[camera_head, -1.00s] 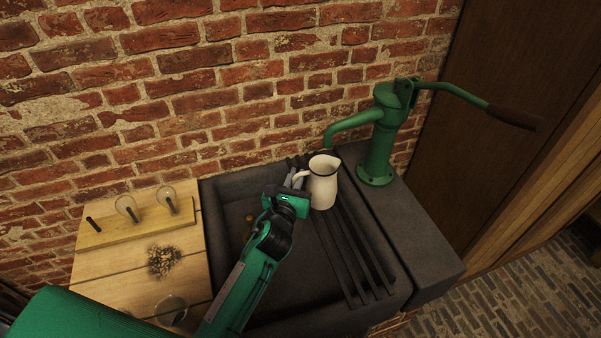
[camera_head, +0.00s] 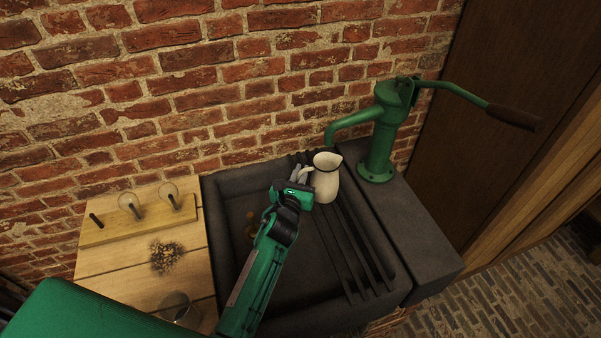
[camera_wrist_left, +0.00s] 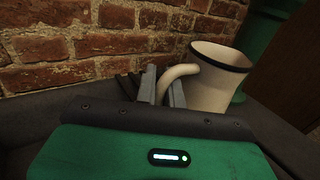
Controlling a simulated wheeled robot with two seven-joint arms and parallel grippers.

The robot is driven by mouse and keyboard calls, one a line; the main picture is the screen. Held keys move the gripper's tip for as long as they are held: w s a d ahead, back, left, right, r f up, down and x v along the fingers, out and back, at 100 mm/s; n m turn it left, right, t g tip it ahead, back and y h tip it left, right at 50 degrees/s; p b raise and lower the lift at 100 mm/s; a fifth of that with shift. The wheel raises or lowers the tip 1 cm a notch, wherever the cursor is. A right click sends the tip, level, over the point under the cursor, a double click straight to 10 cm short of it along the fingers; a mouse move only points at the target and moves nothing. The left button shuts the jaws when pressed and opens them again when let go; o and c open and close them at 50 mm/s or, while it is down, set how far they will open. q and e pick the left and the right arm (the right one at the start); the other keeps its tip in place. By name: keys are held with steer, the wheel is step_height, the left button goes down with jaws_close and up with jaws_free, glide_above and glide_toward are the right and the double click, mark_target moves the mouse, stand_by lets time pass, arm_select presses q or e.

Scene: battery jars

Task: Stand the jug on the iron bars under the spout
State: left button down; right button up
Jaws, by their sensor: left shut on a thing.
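The cream jug (camera_head: 327,182) with a dark rim is upright over the iron bars (camera_head: 352,245) in the head view, close to the spout (camera_head: 343,126) of the green pump. I cannot tell whether its base touches the bars. My left gripper (camera_head: 304,176) is shut on the jug's handle, on the jug's left side. In the left wrist view the jug (camera_wrist_left: 217,80) stands to the right, with its handle (camera_wrist_left: 172,80) between the grey fingers. The jug's base is hidden there. My right gripper is not in view.
The green pump (camera_head: 382,140) stands on the dark stone ledge (camera_head: 425,235) with its lever reaching right. The stone trough (camera_head: 290,285) lies under the bars. A wooden table (camera_head: 120,265) at left bears a pegged rack with glass jars. A brick wall (camera_head: 200,90) closes the back.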

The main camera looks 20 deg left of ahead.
arm_select(q)
steer(key=c, duration=1.5)
jaws_free()
steer(key=s+b, duration=0.2)
steer(key=s, duration=1)
